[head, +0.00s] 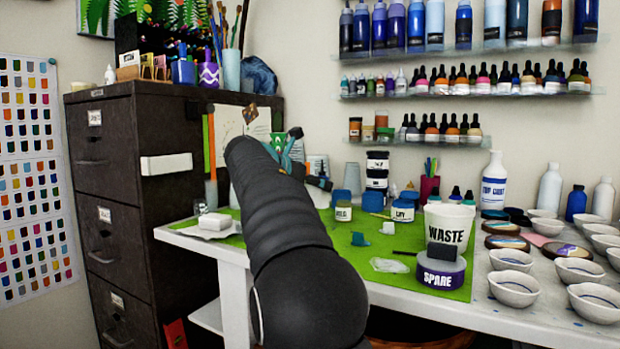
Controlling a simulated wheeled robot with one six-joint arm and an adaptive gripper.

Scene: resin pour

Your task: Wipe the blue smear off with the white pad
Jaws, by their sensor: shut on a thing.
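My dark arm rises from the bottom middle and hides much of the table behind it. Part of my gripper (306,164) shows beyond the arm's far end, as black and teal pieces. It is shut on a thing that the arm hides. A white pad-like block (214,221) lies at the table's left end, left of my arm; I cannot tell if it is the white pad. A small blue-teal patch (360,239) shows on the green mat (405,265), right of my arm; I cannot tell if it is the smear.
Several pale bowls (515,287) fill the table's right side. Small jars (402,211) stand behind. A dark filing cabinet (120,190) stands left. Bottle shelves line the wall.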

